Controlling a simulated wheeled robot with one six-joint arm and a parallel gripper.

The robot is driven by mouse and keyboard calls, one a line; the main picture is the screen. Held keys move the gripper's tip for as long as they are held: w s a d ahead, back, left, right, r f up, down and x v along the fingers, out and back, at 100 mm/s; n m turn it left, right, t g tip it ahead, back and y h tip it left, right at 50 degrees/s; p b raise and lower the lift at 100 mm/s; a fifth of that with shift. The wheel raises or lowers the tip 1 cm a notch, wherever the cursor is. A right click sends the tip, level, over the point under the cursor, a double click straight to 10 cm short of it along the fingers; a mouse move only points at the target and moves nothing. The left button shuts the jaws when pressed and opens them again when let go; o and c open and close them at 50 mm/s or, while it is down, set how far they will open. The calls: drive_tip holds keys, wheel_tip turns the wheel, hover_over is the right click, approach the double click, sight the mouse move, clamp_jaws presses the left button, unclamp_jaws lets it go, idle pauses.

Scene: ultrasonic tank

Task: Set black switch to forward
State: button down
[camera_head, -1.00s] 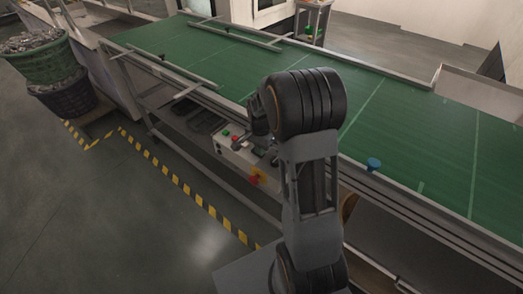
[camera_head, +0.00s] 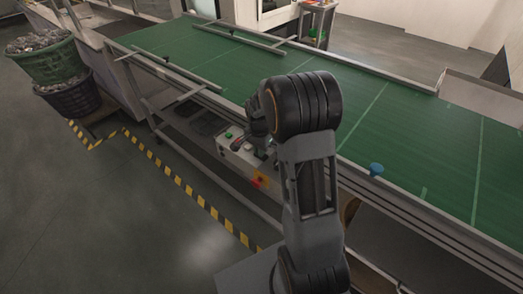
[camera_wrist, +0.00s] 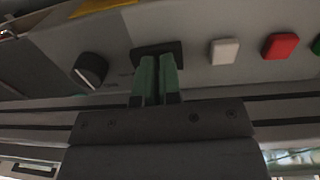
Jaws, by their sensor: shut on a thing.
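In the wrist view my gripper (camera_wrist: 157,68) has its two green fingers closed together at a black plate (camera_wrist: 150,49) on the face of a grey control box (camera_wrist: 205,72). The fingers cover the middle of this plate, where the black switch appears to be held between them; the switch itself is hidden, so its position cannot be told. A separate round black knob (camera_wrist: 90,69) with a light pointer mark sits to the left of the fingers. In the head view the control box (camera_head: 231,155) is partly behind my arm, and the fingertips are mostly hidden.
A white button (camera_wrist: 224,51) and a red button (camera_wrist: 280,46) lie right of the fingers. A red emergency stop (camera_head: 257,183) sits on the box's near end.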

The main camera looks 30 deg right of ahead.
wheel_tip(320, 180, up, 14)
drive_tip(key=p, duration=0.2)
drive_tip(key=shift+w+a, duration=0.15)
drive_tip(key=shift+w, duration=0.15)
idle(0.3)
drive_tip(key=shift+w+r+g+b, duration=0.15)
drive_tip(key=shift+g+b, duration=0.35)
drive_tip(key=shift+b, duration=0.4)
drive_tip(key=f, duration=0.4)
drive_tip(key=s+f, duration=0.1)
drive_tip(key=f, duration=0.4)
drive_tip(key=d+f+p, duration=0.1)
drive_tip(key=f, duration=0.4)
drive_tip(key=shift+s+d, duration=0.1)
drive_tip(key=shift+s, duration=0.25)
drive_tip(key=shift+f, duration=0.1)
